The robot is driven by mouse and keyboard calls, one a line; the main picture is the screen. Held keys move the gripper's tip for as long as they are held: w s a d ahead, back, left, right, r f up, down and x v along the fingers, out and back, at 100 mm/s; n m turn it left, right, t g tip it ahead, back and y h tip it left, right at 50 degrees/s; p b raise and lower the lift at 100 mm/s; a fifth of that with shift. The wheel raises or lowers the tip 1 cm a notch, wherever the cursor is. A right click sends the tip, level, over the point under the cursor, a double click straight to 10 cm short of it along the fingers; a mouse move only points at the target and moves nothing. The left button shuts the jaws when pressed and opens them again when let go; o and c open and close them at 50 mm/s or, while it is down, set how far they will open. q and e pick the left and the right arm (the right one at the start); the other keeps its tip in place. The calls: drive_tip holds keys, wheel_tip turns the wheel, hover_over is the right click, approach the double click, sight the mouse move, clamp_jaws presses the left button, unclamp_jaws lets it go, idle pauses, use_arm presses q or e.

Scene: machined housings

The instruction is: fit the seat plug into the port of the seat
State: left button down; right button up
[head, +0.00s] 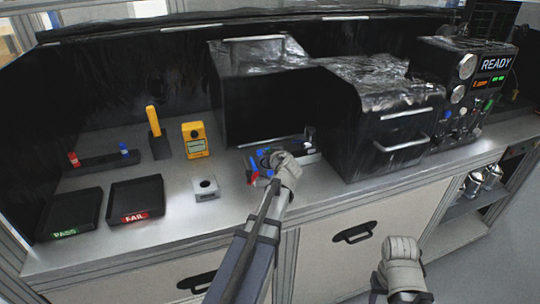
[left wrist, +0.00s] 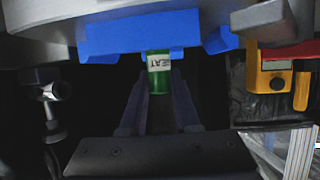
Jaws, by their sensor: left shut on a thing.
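The seat plug (left wrist: 159,80) is a green cylinder with a white label, on which "EAT" shows, in the left wrist view. My left gripper (left wrist: 158,92) is shut on it, one dark finger on each side. The plug's upper end is at a blue block (left wrist: 110,38) under a large grey body (left wrist: 60,18); I cannot tell whether it is in a port. In the head view my left gripper (head: 266,166) is at the blue and red fixture, and the plug and port cannot be made out. My right gripper (head: 402,275) is low at the right, its fingers not clear.
A small grey block with a hole (head: 206,187) and a yellow meter (head: 195,140) stand left of the fixture. PASS (head: 70,215) and FAIL (head: 136,200) trays lie further left. A dark box with a handle (head: 385,130) stands close on the right.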

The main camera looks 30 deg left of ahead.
use_arm(q)
drive_tip(key=shift+f, duration=0.2)
drive_tip(key=c, duration=0.6)
unclamp_jaws()
drive_tip(key=shift+r, duration=0.1)
drive_tip(key=shift+c, duration=0.2)
drive_tip(key=shift+r, duration=0.15)
drive_tip(key=p+v, duration=0.4)
drive_tip(key=v, duration=0.8)
